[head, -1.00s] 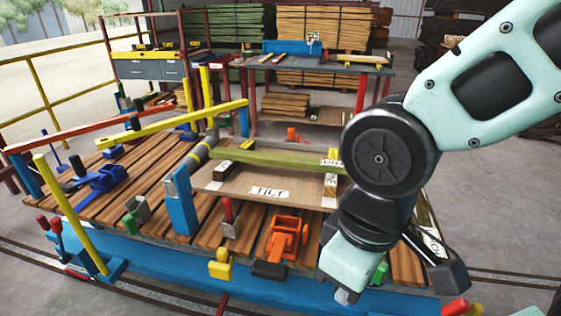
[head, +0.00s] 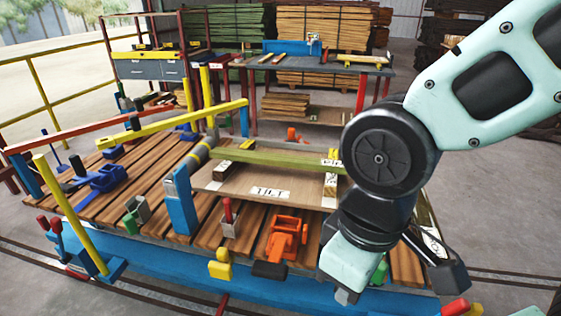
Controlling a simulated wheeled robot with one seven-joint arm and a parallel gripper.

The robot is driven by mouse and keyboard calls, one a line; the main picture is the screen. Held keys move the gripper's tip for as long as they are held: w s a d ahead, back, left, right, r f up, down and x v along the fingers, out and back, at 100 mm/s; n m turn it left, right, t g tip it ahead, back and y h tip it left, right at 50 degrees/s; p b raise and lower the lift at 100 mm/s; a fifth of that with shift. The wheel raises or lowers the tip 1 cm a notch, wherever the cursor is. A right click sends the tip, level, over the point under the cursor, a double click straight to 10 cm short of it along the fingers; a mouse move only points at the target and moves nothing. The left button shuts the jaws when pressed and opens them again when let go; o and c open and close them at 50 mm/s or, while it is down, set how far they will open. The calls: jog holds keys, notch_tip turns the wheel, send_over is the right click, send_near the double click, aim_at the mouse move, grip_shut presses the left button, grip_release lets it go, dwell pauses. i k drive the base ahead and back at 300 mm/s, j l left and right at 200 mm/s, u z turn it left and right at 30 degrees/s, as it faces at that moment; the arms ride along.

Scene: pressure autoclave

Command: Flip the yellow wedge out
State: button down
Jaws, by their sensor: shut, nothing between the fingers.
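A yellow block-like piece (head: 219,266) sits on the front edge of the slatted table, beside a black handle. I cannot tell which of these is the wedge. My gripper (head: 344,296) points down at the front right edge of the table, apart from the yellow pieces. It is shut and empty. My wrist and arm hide part of the table's right side.
The slatted table (head: 130,185) bears a board labelled TILT (head: 270,192), an orange clamp (head: 286,238), a red-handled clamp (head: 229,215) and a blue post (head: 181,203). Yellow and red rails (head: 140,128) cross its left side. The concrete floor at the right is clear.

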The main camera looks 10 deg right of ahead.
aim_at(221, 269)
jog(key=i+j+u, duration=0.2)
jog(key=u, duration=0.25)
jog(key=i+j+u, duration=0.25)
jog(key=u, duration=0.2)
